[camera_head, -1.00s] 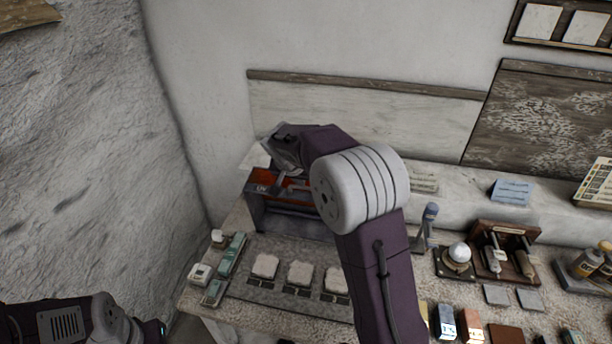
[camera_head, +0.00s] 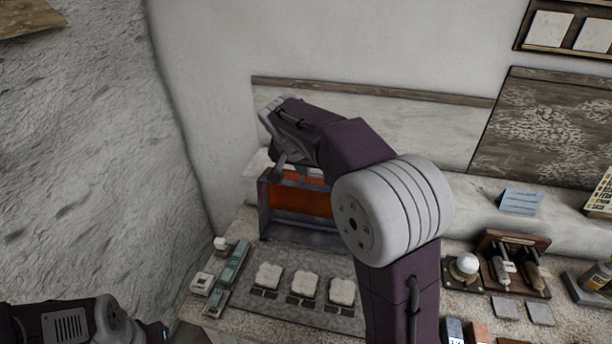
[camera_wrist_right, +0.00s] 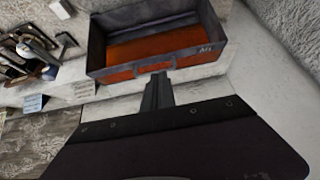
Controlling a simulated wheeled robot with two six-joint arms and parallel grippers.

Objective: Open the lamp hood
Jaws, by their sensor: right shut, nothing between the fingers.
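The lamp box (camera_head: 263,212) stands at the left rear of the worktop. Its orange panel (camera_head: 310,201) faces the front in the head view. In the right wrist view the hood (camera_wrist_right: 97,48) has dark walls, an orange panel, a small bar handle (camera_wrist_right: 140,69) and a white label. My right gripper (camera_head: 280,172) is above the box's upper edge. Its shut fingers (camera_wrist_right: 157,82) point at the handle edge in the wrist view, with nothing between them. I cannot tell whether they touch it. Part of my left arm shows at the lower left, without its fingers.
Several white plaster pieces (camera_head: 304,284) lie on a grey mat in front of the box. Green and white blocks (camera_head: 233,262) stand left of it. A white sphere on a stand (camera_head: 466,265) and a tool rack (camera_head: 513,262) are to the right. Walls close off the left and back.

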